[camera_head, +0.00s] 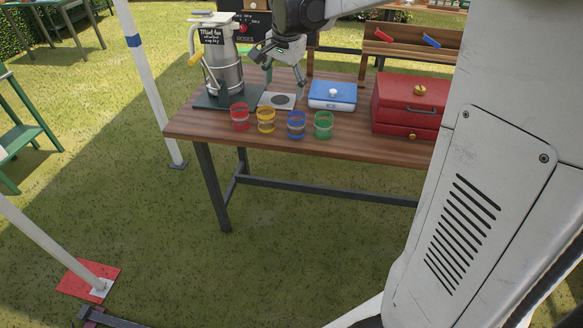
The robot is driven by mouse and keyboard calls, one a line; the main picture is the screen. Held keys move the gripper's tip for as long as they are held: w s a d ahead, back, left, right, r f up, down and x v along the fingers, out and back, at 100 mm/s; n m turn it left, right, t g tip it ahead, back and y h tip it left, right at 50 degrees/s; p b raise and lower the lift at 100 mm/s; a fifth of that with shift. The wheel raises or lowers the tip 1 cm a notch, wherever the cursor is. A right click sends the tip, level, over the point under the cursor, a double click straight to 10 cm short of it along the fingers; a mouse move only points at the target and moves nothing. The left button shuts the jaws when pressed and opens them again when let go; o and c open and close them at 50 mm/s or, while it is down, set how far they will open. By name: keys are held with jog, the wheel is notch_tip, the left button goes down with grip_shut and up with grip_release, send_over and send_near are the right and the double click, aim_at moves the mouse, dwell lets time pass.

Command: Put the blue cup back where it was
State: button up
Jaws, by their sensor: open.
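The blue cup (296,126) stands upright on the wooden table near its front edge. It is in a row with a red cup (239,117) and a yellow cup (266,120) to its left and a green cup (323,125) to its right. My gripper (268,62) is open and empty above the back part of the table, behind the cups and up to the left of the blue cup. It is over or near a pale square plate with a dark round spot (281,99). Nothing hides the blue cup.
A metal dispenser (225,70) with a "Mint tea" sign stands at the table's left end, close to my gripper. A blue box with a white knob (333,95) and a red chest (405,105) are to the right. The table's front strip (350,144) is bare.

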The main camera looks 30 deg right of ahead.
jog(key=s+a+n+t, duration=0.1)
jog(key=s+a+n, duration=0.2)
jog(key=s, duration=0.5)
jog(key=s+a+f+n+t, duration=0.1)
jog(key=s+a+n, duration=0.3)
jog(key=s, duration=0.5)
jog(key=s+a+f+n+t, duration=0.1)
jog(key=s+a+n, duration=0.3)
jog(key=s, duration=0.5)
jog(key=shift+s+a+n+t, duration=0.2)
jog(key=shift+n+t, duration=0.2)
jog(key=shift+t, duration=0.4)
